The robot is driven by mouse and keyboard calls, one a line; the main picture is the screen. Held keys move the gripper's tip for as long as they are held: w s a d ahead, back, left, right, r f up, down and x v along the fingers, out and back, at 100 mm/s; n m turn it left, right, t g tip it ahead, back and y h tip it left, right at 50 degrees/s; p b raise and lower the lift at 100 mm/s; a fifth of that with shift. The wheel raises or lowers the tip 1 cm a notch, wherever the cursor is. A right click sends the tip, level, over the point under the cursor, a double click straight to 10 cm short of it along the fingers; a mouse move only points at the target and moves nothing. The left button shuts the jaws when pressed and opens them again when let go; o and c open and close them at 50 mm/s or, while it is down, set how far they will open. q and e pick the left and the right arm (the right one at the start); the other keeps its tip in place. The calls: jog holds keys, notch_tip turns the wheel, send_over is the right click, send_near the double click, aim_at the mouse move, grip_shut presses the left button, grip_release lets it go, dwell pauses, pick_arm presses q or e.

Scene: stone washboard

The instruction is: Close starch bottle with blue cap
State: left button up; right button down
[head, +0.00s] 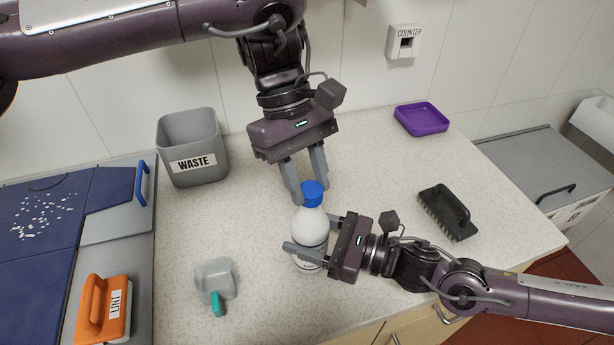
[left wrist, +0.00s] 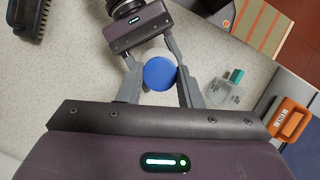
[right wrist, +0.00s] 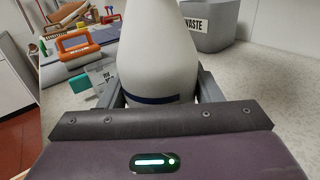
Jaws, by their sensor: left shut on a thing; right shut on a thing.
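The starch bottle (head: 310,226) is white and stands upright on the counter. My right gripper (head: 312,238) is shut around its body from the right; the bottle also fills the middle of the right wrist view (right wrist: 158,55). The blue cap (head: 313,193) is at the top of the bottle's neck. My left gripper (head: 309,192) comes down from above and is shut on the cap, which shows between its fingers in the left wrist view (left wrist: 159,74). Whether the cap is seated on the thread cannot be told.
A grey waste bin (head: 192,148) stands at the back left. An orange lint brush (head: 103,309) lies far left. A black brush (head: 448,212) and purple tray (head: 421,119) are right. Counter between is free.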

pick_arm(q)
jog(key=shift+a, duration=0.1)
jog(key=o, duration=0.9)
jog(key=shift+r, duration=2.3)
